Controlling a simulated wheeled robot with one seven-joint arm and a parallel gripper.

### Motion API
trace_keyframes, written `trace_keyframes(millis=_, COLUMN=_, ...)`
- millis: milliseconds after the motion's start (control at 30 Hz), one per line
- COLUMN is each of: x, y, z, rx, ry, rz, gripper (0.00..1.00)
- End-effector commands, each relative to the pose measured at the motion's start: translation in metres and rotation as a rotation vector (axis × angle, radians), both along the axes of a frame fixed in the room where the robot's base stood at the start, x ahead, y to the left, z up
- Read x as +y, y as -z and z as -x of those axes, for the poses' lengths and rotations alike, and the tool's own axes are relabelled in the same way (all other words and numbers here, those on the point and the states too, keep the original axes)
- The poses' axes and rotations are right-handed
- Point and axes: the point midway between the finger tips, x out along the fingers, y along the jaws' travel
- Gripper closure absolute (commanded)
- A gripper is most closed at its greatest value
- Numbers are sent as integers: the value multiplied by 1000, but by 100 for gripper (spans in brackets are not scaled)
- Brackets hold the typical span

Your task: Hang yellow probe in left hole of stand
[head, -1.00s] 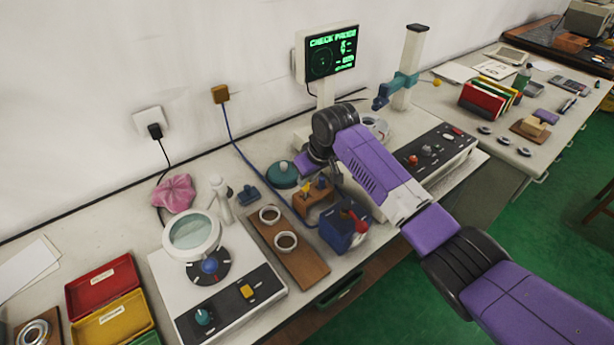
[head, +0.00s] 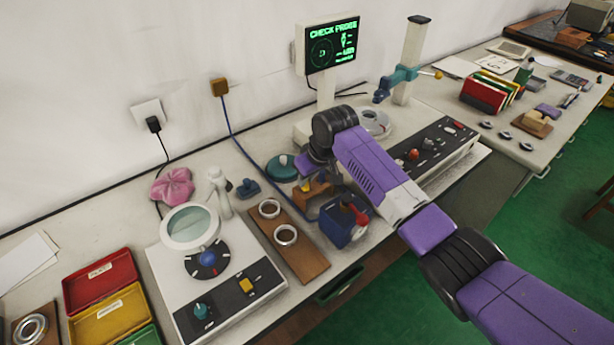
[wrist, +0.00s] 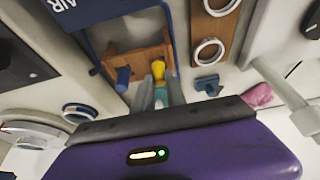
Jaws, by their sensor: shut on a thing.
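The yellow probe (wrist: 158,69) shows in the wrist view between the fingertips of my gripper (wrist: 160,88), which is shut on it. A teal part lies between the fingers below the yellow. The wooden stand (wrist: 138,60) is right at the probe, and a blue probe (wrist: 122,76) sits at the stand's other side. In the head view the stand (head: 318,191) is partly covered by my wrist, and the yellow probe (head: 306,187) shows at its left part. Whether the probe is inside the left hole or only beside it, I cannot tell.
A blue box with a red part (head: 345,222) stands just in front of the stand. A wooden board with metal rings (head: 302,262) lies to the left. A teal round-lidded item (head: 281,168) and a small blue block (head: 248,188) are behind. The monitor (head: 332,50) reads "CHECK PROBE".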

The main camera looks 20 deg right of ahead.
Motion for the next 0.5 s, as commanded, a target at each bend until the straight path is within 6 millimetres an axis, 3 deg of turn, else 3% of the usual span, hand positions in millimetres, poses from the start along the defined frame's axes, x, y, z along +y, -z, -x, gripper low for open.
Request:
trace_keyframes(millis=267, x=0, y=1, z=0, rx=0, ry=0, rz=0, gripper=100)
trace_keyframes(millis=300, x=0, y=1, z=0, rx=0, ry=0, rz=0, gripper=78)
trace_keyframes(millis=400, x=0, y=1, z=0, rx=-1, ry=0, rz=1, gripper=58)
trace_keyframes(millis=500, x=0, y=1, z=0, rx=-1, ry=0, rz=1, gripper=58)
